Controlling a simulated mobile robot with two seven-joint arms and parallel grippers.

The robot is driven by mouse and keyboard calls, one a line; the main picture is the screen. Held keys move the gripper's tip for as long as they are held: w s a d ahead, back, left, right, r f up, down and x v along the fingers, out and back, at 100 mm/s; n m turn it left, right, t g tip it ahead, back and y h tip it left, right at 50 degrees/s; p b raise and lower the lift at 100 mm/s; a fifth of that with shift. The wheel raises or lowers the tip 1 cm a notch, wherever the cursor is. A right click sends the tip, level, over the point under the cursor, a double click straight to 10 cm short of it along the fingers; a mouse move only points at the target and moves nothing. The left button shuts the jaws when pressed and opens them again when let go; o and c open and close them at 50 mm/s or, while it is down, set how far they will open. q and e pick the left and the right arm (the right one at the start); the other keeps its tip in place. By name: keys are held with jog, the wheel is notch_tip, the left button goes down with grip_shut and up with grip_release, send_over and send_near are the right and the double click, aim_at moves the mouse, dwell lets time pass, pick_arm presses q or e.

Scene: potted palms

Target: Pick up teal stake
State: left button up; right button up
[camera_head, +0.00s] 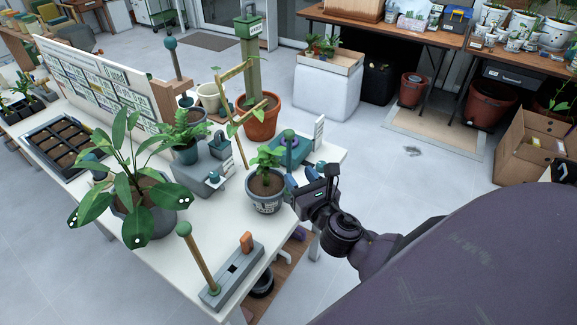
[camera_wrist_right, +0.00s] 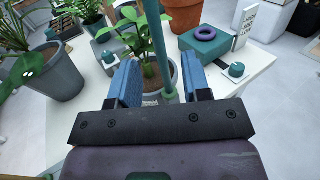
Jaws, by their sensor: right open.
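The teal stake (camera_head: 290,154) stands upright with a round teal knob on top, at the right edge of the white table beside a potted leafy plant (camera_head: 267,185). In the right wrist view the stake (camera_wrist_right: 160,45) runs from the top edge down between my fingers, in front of the plant's grey pot. Its knob is out of that view. My right gripper (camera_head: 299,182) is open, with blue fingers (camera_wrist_right: 160,78) apart on either side of the stake's lower part. I cannot tell whether either finger touches it. My left gripper is not in view.
A teal box (camera_wrist_right: 205,40) with a purple ring and a small teal-knobbed block (camera_wrist_right: 237,70) stand to the right in the wrist view. A large-leaved plant (camera_head: 145,190) and a grey stand (camera_head: 232,277) with a wooden stake are on the table (camera_head: 185,255).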

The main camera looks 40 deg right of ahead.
aim_at(290, 165)
jog(key=shift+w+d, duration=0.25)
jog(key=shift+w, duration=1.55)
jog(key=w, duration=0.4)
jog(key=shift+d+p, duration=0.25)
jog(key=shift+p, duration=0.15)
grip_shut()
